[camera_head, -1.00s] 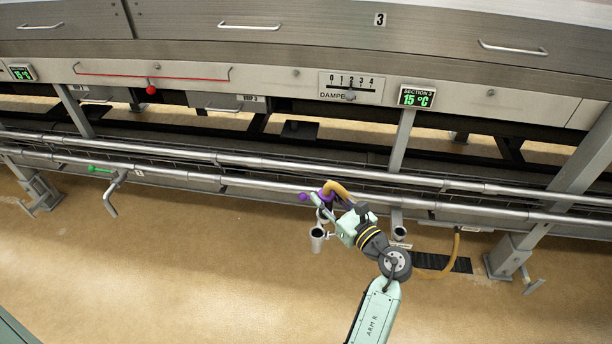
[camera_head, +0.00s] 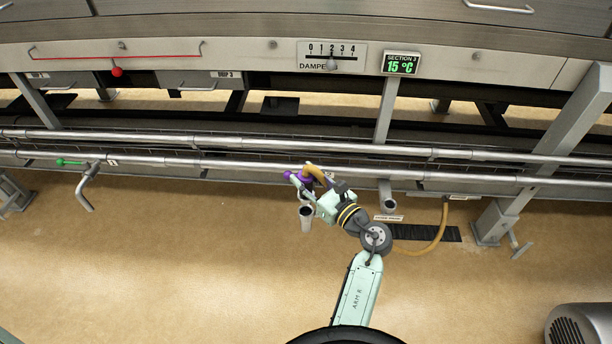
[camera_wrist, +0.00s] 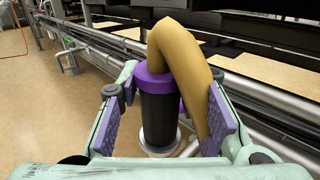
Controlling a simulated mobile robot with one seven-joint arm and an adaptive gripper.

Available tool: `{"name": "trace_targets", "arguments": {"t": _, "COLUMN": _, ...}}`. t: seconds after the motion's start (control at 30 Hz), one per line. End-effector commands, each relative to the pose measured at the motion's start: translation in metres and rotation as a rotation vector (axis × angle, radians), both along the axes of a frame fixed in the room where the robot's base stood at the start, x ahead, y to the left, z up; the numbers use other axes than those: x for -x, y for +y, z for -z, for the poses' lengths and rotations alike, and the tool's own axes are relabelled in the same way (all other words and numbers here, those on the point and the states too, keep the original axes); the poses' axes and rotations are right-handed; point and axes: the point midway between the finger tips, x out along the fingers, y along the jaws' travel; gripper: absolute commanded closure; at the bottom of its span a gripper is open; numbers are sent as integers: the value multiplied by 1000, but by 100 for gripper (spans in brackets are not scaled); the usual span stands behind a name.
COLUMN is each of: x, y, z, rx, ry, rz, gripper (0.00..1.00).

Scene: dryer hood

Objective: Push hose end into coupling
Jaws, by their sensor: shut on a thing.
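My gripper (camera_head: 305,186) is shut on the hose end (camera_wrist: 160,112), a black cuff with a purple collar. It stands nearly upright between my purple pads in the wrist view. The tan hose (camera_wrist: 185,60) leaves its top and bends down to the right; in the head view the hose (camera_head: 440,230) loops behind my arm. A short grey upright tube with a dark open mouth (camera_head: 306,216), perhaps the coupling, is just below my gripper. In the wrist view a silver rim (camera_wrist: 160,148) shows under the cuff. Whether the cuff touches or enters it is hidden.
Two long steel rails (camera_head: 240,165) run close behind my gripper. Another open tube (camera_head: 388,204) is to the right, above a small label. A slanted steel leg (camera_head: 545,150) stands at right and a grey motor housing (camera_head: 580,325) at lower right. The floor in front is clear.

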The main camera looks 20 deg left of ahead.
Motion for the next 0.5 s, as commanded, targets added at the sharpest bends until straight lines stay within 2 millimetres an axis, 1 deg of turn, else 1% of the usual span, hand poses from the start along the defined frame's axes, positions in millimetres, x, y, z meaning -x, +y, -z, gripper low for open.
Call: {"name": "trace_targets", "arguments": {"t": 0.5, "x": 0, "y": 0, "z": 29, "rx": 0, "ry": 4, "rz": 2, "gripper": 100}}
